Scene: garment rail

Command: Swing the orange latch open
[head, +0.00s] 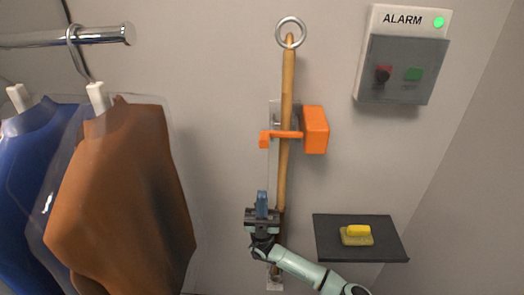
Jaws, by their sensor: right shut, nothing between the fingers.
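The orange latch (287,134) is a thin bar running across a wooden pole (287,85) on the wall. Its right end meets an orange block (315,130) and its left end has a small orange tab. The pole stands upright with a metal ring at its top. My right gripper (262,198) is shut and empty, pointing up, in front of or beside the lower pole and below the latch. It is apart from the latch and hides part of the lower pole. My left gripper is not in view.
A rail (75,37) at the left carries a brown garment (125,190) and a blue garment (30,180) in clear covers. An alarm box (402,70) with a green light is at the upper right. A dark shelf (330,248) holds a yellow sponge-like block (357,235).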

